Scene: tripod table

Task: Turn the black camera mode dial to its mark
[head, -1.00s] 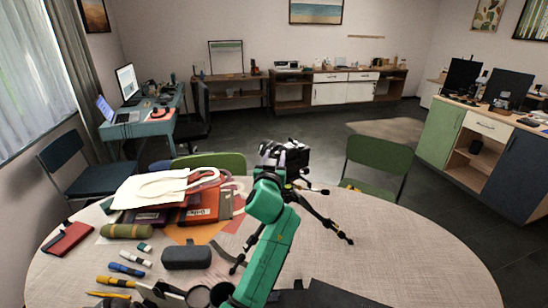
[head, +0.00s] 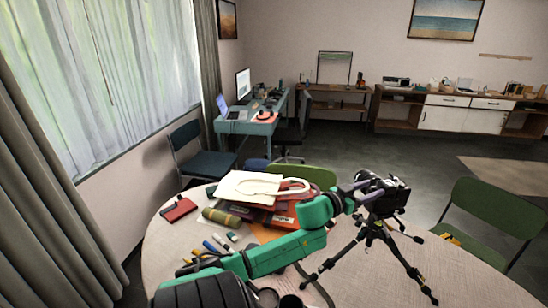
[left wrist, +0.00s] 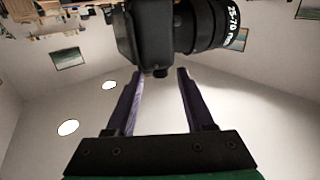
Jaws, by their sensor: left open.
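The black camera (head: 391,198) stands on a black tripod (head: 372,238) on the round table. My left gripper (head: 366,191) reaches in from the left, at the near left side of the camera's upper part. In the left wrist view the camera body (left wrist: 146,36) fills the top middle, with its lens (left wrist: 207,24) pointing right. The gripper (left wrist: 160,75) is open, its two fingers apart. A small dark knob (left wrist: 160,72), perhaps the mode dial, shows between the fingertips. Its mark is too small to make out. My right gripper is not in view.
Folders with a white bag on top (head: 262,188), a green roll (head: 221,217) and a red notebook (head: 179,209) lie on the left of the table (head: 165,255). Green chairs (head: 487,219) stand behind it.

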